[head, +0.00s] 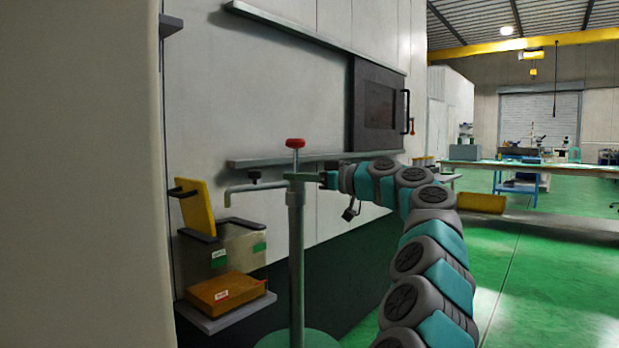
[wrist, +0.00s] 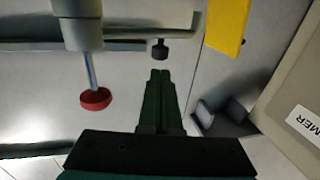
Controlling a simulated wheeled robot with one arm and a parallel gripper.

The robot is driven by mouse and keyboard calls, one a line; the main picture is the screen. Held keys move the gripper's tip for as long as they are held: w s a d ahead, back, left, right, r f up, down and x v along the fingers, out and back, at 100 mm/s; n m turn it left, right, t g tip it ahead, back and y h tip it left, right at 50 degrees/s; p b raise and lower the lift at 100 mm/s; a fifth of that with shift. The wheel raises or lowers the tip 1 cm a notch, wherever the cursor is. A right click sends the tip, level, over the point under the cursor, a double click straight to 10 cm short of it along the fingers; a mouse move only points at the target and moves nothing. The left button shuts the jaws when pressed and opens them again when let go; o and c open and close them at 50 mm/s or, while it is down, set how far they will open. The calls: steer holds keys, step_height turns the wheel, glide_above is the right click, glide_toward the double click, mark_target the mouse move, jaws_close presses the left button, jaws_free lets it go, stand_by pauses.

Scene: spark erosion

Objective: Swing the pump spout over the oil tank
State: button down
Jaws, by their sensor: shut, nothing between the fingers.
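The pump is a grey-green post (head: 296,250) with a red knob (head: 295,143) on top, also seen in the wrist view (wrist: 96,98). Its spout (head: 262,184) reaches left and bends down at its end; a small black knob (head: 254,177) is on it. A grey box with green labels (head: 245,265), apparently the oil tank, is at lower left, its yellow lid (head: 197,208) raised. The spout end appears above the box in the picture; I cannot tell the depth. My gripper (head: 325,180) is shut and empty beside the post; its fingertips (wrist: 160,76) point towards the black knob (wrist: 159,48).
An orange-brown box (head: 225,292) sits on a low shelf before the grey box. A pale wall (head: 80,180) fills the near left. The machine's rail (head: 320,158) and dark door (head: 378,105) are behind. A labelled pale box (wrist: 300,105) is at the wrist view's right. Green floor is open at right.

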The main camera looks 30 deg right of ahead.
mark_target(260, 175)
steer(key=p+x, duration=0.1)
steer(key=x, duration=0.6)
steer(key=shift+w+a+f, duration=0.1)
steer(key=shift+w, duration=0.05)
steer(key=h+b, duration=0.1)
steer(key=w+a+m+t+h+b, duration=0.1)
steer(key=b, duration=0.1)
steer(key=shift+w, duration=0.35)
steer(key=shift+s, duration=0.1)
steer(key=shift+s+d+b, duration=0.1)
steer(key=shift+s+b, duration=0.15)
steer(key=shift+b, duration=0.25)
steer(key=d+b+v, duration=0.1)
steer(key=b+v, duration=0.1)
steer(key=v, duration=1.2)
steer(key=shift+w+m, duration=0.2)
steer(key=shift+m, duration=0.1)
